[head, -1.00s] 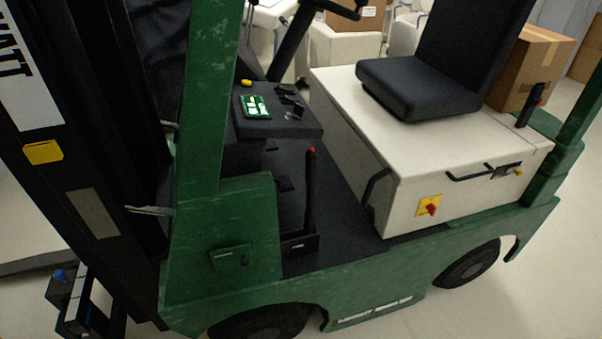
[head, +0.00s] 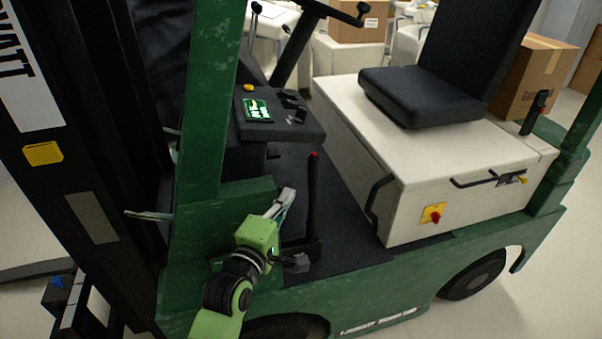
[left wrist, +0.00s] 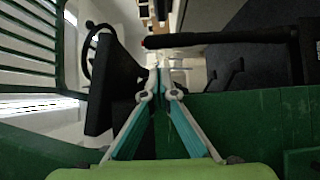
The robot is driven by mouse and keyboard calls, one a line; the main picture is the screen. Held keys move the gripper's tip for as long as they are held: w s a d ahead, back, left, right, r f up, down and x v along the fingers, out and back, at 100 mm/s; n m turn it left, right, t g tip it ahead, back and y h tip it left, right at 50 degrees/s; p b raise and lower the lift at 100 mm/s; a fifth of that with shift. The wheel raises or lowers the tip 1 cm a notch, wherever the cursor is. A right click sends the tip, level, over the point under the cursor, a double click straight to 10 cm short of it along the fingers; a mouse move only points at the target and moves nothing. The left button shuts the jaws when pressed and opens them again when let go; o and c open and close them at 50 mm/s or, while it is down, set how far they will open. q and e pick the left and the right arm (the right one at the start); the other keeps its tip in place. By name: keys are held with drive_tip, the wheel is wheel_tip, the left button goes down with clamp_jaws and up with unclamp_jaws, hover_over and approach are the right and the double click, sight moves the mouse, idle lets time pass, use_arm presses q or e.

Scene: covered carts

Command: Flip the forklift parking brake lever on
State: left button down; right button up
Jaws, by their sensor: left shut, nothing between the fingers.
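The parking brake lever (head: 313,195) is a slim black upright stick with a red tip, standing on the forklift's floor by the green side panel. It also shows in the left wrist view (left wrist: 215,38), lying sideways across the upper part, red tip to the left. My left gripper (head: 287,195) is just left of the lever in the head view, apart from it as far as I can see. In the left wrist view its fingers (left wrist: 160,82) meet at their tips with nothing between them. My right gripper is not in view.
A green post (head: 207,110) and the dark mast stand to the left. The dashboard (head: 275,118) and steering wheel are behind the lever. The white seat base (head: 440,165) with a red switch (head: 433,214) is to the right. Open floor space lies between lever and seat base.

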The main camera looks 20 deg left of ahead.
use_arm(q)
drive_tip(key=shift+r, duration=0.3)
drive_tip(key=w+p, duration=0.2)
drive_tip(key=w, duration=0.8)
drive_tip(key=shift+d, duration=0.15)
